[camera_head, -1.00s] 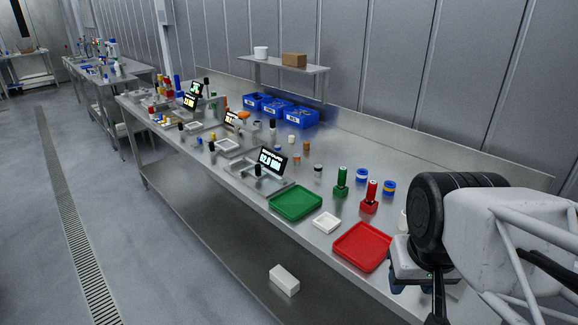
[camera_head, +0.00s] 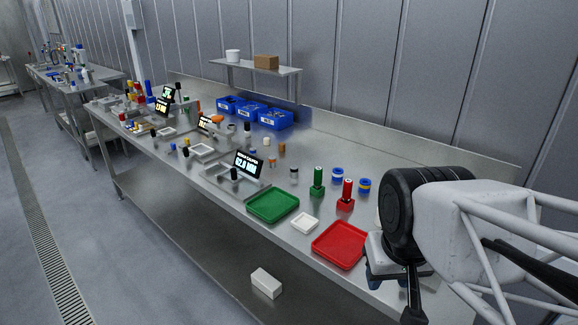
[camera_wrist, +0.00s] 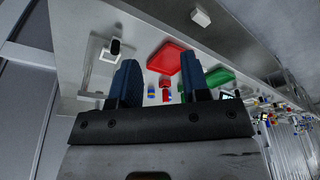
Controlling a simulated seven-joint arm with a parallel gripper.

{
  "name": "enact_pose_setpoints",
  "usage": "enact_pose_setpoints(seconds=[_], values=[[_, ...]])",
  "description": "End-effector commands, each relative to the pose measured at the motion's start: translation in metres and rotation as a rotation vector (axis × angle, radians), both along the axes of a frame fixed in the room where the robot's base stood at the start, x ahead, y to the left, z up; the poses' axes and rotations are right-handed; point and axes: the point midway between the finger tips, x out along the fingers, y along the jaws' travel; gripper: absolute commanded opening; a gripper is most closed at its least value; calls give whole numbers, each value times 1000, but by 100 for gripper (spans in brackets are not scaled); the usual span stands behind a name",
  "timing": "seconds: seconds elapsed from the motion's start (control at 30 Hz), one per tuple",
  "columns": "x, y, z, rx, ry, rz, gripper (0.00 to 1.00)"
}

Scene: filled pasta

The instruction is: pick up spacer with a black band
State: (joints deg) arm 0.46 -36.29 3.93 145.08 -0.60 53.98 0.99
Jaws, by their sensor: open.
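In the head view, my arm hides that end of the bench. A small pale cylinder with a dark top (camera_head: 294,174) stands behind the trays there. My gripper (camera_wrist: 160,76) is open, its two blue fingers apart with nothing held between them. In the head view my gripper (camera_head: 388,284) is right of the red tray, partly hidden.
Blue bins (camera_head: 275,119) sit farther back.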

Motion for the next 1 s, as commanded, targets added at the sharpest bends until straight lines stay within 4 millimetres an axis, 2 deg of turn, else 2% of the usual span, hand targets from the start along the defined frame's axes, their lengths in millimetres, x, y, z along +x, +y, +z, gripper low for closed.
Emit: enact_pose_setpoints(seconds=[0.37,0.5,0.53,0.83,1.0], values=[[0,0,0,0,0,0,43],[0,0,0,0,0,0,62],[0,0,0,0,0,0,63],[1,0,0,3,1,-2,63],[11,2,4,24,4,-23,63]])
